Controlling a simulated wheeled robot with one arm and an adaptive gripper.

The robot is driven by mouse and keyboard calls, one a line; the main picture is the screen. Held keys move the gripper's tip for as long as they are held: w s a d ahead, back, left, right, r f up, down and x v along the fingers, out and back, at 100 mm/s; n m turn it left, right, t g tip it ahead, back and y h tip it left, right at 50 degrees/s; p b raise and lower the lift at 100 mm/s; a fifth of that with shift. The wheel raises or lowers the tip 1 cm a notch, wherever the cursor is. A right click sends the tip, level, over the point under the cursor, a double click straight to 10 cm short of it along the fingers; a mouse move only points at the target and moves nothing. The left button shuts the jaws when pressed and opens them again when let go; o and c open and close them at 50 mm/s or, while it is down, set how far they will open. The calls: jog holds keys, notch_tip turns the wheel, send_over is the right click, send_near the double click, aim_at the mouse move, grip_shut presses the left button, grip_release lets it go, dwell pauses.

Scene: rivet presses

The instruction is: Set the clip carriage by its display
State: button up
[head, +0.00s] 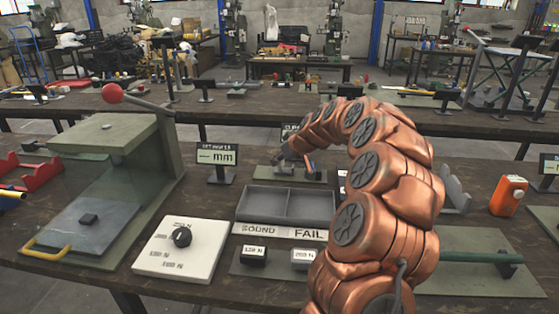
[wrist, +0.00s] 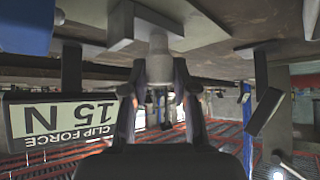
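The clip force display (wrist: 52,118) reads 15 N and appears upside down at the left of the wrist view. In the head view a small part of it (head: 290,130) shows behind my arm. A grey cylindrical knob (wrist: 158,60) on a grey block (wrist: 155,20) is in the middle of the wrist view. My gripper (wrist: 160,78) has one finger on each side of the knob and looks shut on it. In the head view my gripper (head: 297,158) is low over a green base (head: 310,175); my arm partly hides the carriage there.
A grey two-part tray (head: 285,203) marked SOUND and FAIL stands in front. A white dial box (head: 180,247), a green press (head: 115,140) with a red-balled lever and an mm display (head: 217,155) are left. An orange device (head: 508,195) stands right.

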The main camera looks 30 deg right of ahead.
jog(key=o, duration=0.4)
jog(key=shift+c, duration=0.2)
jog(key=v, duration=1.2)
dwell(0.6)
